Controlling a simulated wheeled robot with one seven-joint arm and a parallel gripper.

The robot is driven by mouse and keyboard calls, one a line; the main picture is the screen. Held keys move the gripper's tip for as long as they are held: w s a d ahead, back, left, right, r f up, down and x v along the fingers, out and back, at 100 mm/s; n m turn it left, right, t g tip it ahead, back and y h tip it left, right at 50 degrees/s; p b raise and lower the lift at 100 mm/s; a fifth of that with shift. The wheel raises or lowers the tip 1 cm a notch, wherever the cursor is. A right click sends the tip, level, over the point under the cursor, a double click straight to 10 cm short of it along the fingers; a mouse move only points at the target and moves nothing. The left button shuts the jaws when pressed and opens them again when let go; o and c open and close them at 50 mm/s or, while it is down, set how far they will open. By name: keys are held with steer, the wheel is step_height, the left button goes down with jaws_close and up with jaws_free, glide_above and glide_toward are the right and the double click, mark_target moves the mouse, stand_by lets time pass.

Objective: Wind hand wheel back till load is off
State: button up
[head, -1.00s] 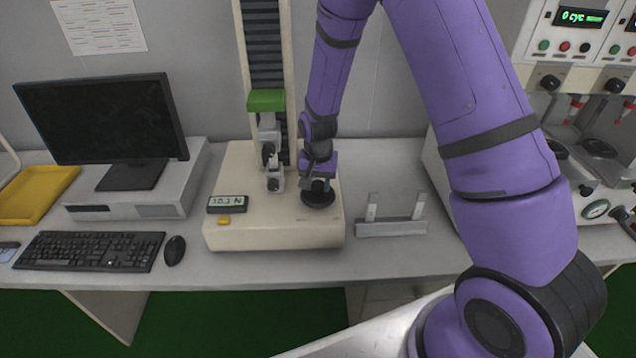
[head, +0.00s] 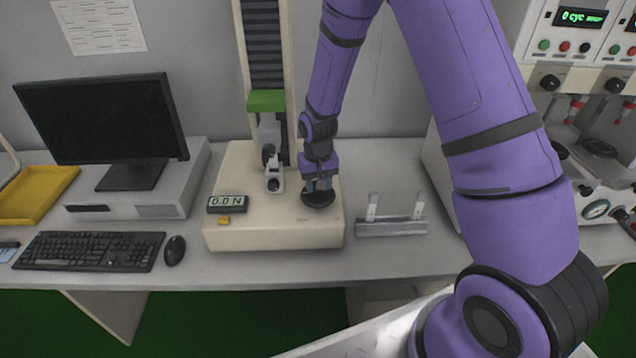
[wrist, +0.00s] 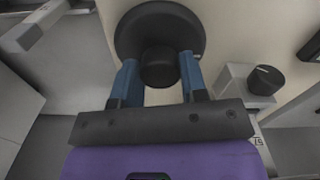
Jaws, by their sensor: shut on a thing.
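The black hand wheel (head: 318,198) lies flat on the right part of the cream tester base (head: 275,238). My gripper (head: 318,184) is above it, pointing down. In the wrist view my gripper (wrist: 160,75) has its two blue fingers on either side of the dark knob on the hand wheel (wrist: 128,30), shut on it. The force display (head: 227,203) on the base reads 0.0 N. The green crosshead (head: 266,101) is on the column, with the grey grip (head: 273,180) below it. A small yellow button (head: 224,220) sits under the display.
A grey rack with two uprights (head: 390,226) stands right of the tester. A monitor (head: 104,125), a keyboard (head: 90,250) and a mouse (head: 174,250) are on the left. Another machine with dials (head: 597,208) is at the right. The front of the bench is clear.

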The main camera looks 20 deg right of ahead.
steer(key=o, duration=0.9)
steer(key=shift+r, duration=0.1)
step_height(320, 180, up, 11)
steer(key=shift+f, duration=0.15)
